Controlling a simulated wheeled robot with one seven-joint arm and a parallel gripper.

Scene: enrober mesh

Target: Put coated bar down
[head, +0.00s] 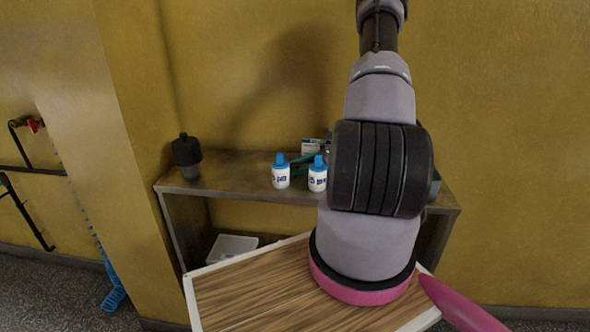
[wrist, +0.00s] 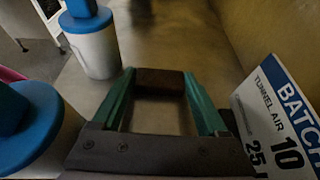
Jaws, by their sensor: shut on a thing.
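The coated bar (wrist: 160,84) is a small dark brown block, seen in the wrist view. My gripper (wrist: 159,76) has teal fingers and is shut on it, one finger at each end. The bar is over or on the brownish shelf top; I cannot tell whether it touches. In the head view my gripper (head: 303,158) shows only as a bit of teal behind two white bottles, and the bar cannot be made out there.
White bottles with blue caps (head: 281,172) (head: 317,178) stand close on the shelf top (head: 230,178). A printed card (wrist: 283,120) stands just right of my gripper. A black knobbed object (head: 186,152) is at the shelf's left end. A wood-grain board (head: 250,290) lies in front.

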